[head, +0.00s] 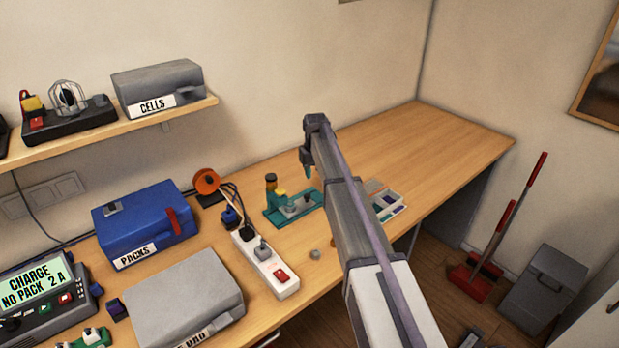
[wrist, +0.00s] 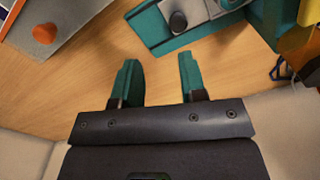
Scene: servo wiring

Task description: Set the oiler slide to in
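The oiler, a teal unit with a grey block and an amber-topped bottle (head: 271,183), stands on the bench in the head view. Its teal base (head: 308,213) also shows at the top of the wrist view (wrist: 150,25). A dark round knob (wrist: 178,21) sits on the base's grey part in the wrist view; I take it to be the slide's knob, but its setting cannot be read. My gripper (wrist: 160,80) has two teal fingers spread apart with bare wood between them. In the head view my gripper (head: 310,170) is above the oiler, not touching it.
A white power strip (head: 268,270) with a red switch lies left of the oiler. An orange spool (head: 206,181) stands behind. A parts tray (head: 388,207) is partly hidden by my arm. The blue case (head: 145,220) is farther left. The bench's far right is clear.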

